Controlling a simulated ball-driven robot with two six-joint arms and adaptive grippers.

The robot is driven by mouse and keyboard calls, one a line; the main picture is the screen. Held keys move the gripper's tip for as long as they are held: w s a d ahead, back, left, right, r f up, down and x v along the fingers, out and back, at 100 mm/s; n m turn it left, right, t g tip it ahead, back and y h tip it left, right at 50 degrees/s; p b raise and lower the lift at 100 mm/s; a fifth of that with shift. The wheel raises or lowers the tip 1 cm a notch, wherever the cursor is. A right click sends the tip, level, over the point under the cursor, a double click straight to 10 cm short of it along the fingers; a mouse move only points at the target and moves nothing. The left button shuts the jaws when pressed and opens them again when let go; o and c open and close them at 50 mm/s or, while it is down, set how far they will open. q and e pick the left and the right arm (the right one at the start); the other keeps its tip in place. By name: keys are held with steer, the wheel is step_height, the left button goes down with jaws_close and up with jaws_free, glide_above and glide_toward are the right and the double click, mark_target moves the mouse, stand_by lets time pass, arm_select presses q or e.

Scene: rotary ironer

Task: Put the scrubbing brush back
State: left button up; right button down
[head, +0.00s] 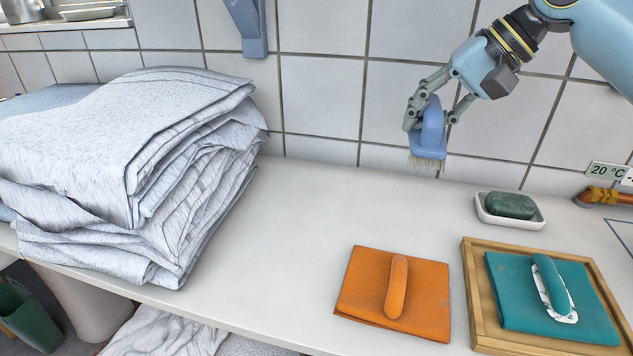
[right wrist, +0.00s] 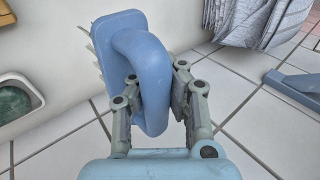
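The scrubbing brush (head: 433,132) is blue with a looped handle and pale bristles pointing down. My right gripper (head: 430,112) is shut on its handle and holds it above the back of the white counter, in front of the tiled wall. In the right wrist view, the brush's handle (right wrist: 147,75) lies between the two fingers of the gripper (right wrist: 155,90). A blue wall bracket (head: 249,25) hangs at the top, left of the brush; its top is cut off. My left gripper is not in view.
A tall stack of folded linen (head: 110,150) fills the counter's left. A soap dish (head: 535,222) with green soap, an orange pad (head: 425,295) and a wooden tray (head: 470,275) with a teal pad (head: 510,305) stand right. The counter's middle (head: 300,230) is clear.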

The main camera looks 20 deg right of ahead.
steer(key=shift+s+d+f, duration=0.2)
steer(key=shift+d+f, duration=0.2)
steer(key=shift+f, duration=0.1)
steer(key=shift+s+d+f, duration=0.25)
steer(key=shift+f, duration=0.05)
steer(key=shift+w+a+r+b+x, duration=0.15)
steer(key=shift+w+r+x, duration=0.15)
steer(key=shift+x, duration=2.35)
steer(key=shift+w+r+b+x, duration=0.15)
steer(key=shift+w+x, duration=0.25)
steer(key=shift+x, duration=2.2)
steer(key=shift+w+a+r+b+x, duration=0.1)
steer(key=shift+w+r+x, duration=0.2)
steer(key=shift+x, duration=2.35)
steer(key=c, duration=2.1)
jaws_free()
steer(key=shift+f, duration=0.15)
steer(key=o, duration=0.6)
steer(key=shift+d, duration=0.1)
